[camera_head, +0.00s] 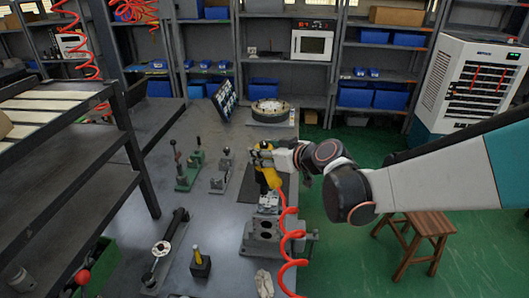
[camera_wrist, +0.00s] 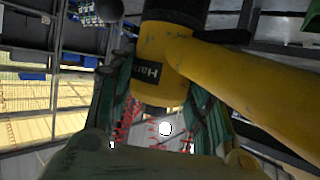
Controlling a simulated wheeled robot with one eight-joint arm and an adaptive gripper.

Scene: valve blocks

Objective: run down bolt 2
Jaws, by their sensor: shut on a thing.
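My gripper (camera_head: 262,155) is shut on a yellow power tool (camera_head: 268,174) with a red coiled hose hanging from it. The tool hangs over the workbench, above and close to the metal valve block (camera_head: 264,229). Whether its tip touches the block I cannot tell. In the wrist view the yellow tool (camera_wrist: 160,55), with a dark label, sits between the green fingers (camera_wrist: 165,115) of my gripper. Bolt 2 cannot be made out in either view; the block's top is small and partly hidden by the tool and hose.
The valve block sits in a vise (camera_head: 262,247) near the bench's right edge. Green (camera_head: 188,168) and grey (camera_head: 221,177) lever fixtures stand to its left. A torque wrench (camera_head: 166,248) and a yellow-handled tool (camera_head: 199,262) are nearer. A round tray (camera_head: 270,110) stands behind. A stool (camera_head: 417,228) is right.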

